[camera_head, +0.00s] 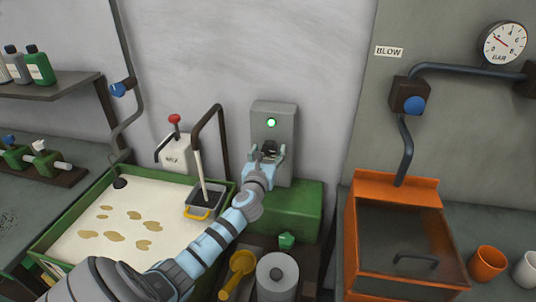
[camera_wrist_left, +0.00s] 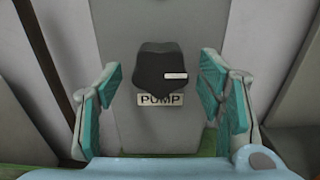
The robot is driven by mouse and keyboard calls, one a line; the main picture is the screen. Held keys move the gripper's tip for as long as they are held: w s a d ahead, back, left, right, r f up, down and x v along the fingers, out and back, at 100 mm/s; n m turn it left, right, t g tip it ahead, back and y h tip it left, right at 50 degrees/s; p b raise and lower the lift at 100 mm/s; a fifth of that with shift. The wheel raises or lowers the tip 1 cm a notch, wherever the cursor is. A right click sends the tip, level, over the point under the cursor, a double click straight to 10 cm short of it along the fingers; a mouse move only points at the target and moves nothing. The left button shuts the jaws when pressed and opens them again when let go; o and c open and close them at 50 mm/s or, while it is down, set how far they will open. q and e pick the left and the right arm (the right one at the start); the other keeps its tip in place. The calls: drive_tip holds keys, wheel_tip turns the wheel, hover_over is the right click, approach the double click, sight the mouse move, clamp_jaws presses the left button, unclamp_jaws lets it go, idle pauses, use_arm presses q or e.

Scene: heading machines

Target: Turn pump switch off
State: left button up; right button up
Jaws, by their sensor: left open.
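The pump switch is a black knob (camera_wrist_left: 165,70) on a grey panel, with a short white mark on its right side. A PUMP label (camera_wrist_left: 161,99) sits just below it. In the head view the grey pump box (camera_head: 287,112) stands against the wall, and its green lamp (camera_head: 271,122) is lit. My left gripper (camera_head: 266,153) is open in front of the box. In the left wrist view its teal-padded fingers (camera_wrist_left: 160,88) stand on either side of the knob, with a gap on each side. My right gripper is not in view.
A green-rimmed tray of pale liquid (camera_head: 72,200) lies to the left, with a red-topped lever (camera_head: 174,119) behind it. An orange bin (camera_head: 395,184) is at the right. A yellow-handled item (camera_head: 238,270) and a grey roll (camera_head: 277,275) are below my arm.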

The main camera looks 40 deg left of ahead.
use_arm(q)
drive_tip(key=shift+s+r, duration=0.1)
drive_tip(key=c, duration=1.2)
drive_tip(key=shift+o, duration=0.2)
drive_tip(key=shift+n, duration=0.4)
drive_tip(key=n, duration=0.3)
drive_tip(key=shift+n, duration=0.4)
drive_tip(key=n, duration=0.4)
drive_tip(key=shift+w+d+n, duration=0.15)
drive_tip(key=shift+w+n, duration=0.05)
drive_tip(key=shift+n, duration=0.1)
drive_tip(key=n+b, duration=0.1)
drive_tip(key=n, duration=0.3)
drive_tip(key=n+b, duration=0.1)
drive_tip(key=n, duration=0.3)
drive_tip(key=shift+r+n, duration=0.1)
drive_tip(key=shift+n, duration=0.2)
